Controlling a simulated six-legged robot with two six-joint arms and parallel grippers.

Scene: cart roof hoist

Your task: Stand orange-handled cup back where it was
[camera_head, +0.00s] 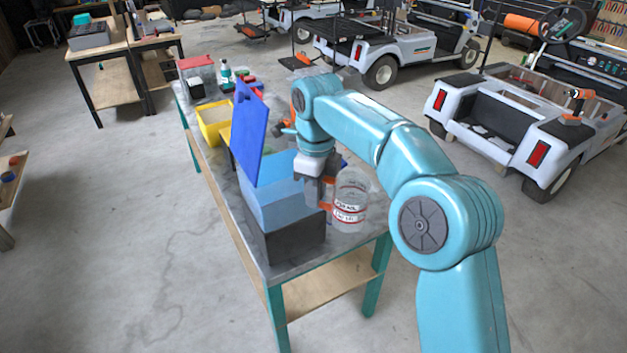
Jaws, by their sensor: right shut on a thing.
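My right gripper (317,180) reaches down over the near end of the workbench, between a blue bin and a clear jar. A bit of orange handle (328,183) shows beside the fingers. The wrist hides much of the cup, and I cannot tell whether its base touches the bench. My left gripper is not in view.
The clear jar (351,201) with a red and white label stands close right of the gripper. The blue bin (277,207), with a raised blue panel (249,130) and dark box (296,242), is close left. A yellow bin (213,133) stands farther back on the bench (226,187).

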